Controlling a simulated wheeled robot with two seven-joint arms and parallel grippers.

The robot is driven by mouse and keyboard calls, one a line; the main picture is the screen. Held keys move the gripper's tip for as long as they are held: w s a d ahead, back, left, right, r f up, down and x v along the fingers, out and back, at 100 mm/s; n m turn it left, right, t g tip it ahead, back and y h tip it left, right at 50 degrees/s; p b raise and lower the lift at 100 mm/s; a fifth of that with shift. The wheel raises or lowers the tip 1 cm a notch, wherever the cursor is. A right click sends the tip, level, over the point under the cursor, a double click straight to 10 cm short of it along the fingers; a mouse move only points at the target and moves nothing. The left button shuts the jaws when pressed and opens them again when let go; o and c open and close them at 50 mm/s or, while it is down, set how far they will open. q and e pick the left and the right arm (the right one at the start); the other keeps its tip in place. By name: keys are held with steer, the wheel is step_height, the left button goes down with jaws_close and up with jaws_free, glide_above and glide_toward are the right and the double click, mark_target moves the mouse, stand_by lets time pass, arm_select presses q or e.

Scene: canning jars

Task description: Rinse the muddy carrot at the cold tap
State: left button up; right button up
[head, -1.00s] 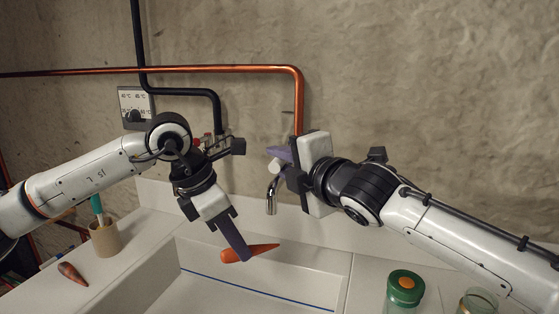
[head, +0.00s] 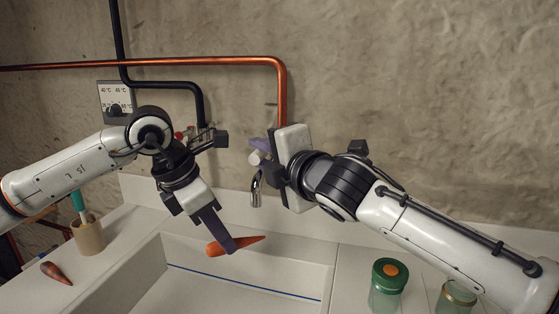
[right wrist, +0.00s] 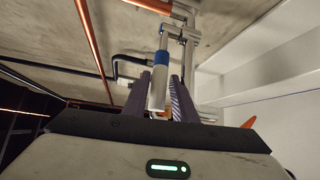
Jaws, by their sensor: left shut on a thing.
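An orange carrot (head: 250,240) hangs low in the sink, below and a little left of the tap spout (head: 256,192), apart from it. No mud or water shows on it. My left gripper (head: 229,240) is shut on the carrot around its middle. My right gripper (head: 260,150) is at the tap. In the right wrist view, its two purple fingers (right wrist: 160,100) stand either side of a white tap lever (right wrist: 157,92) with a blue band (right wrist: 161,58), and a narrow gap shows. No stream shows below the spout.
A darker, brownish carrot (head: 56,272) lies on the left counter near a tan cup (head: 89,238) with a teal-handled tool. A green-lidded jar (head: 389,280) and another jar (head: 457,297) stand on the right counter. The white sink (head: 220,296) is otherwise clear.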

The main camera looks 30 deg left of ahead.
steer(key=v, duration=1.1)
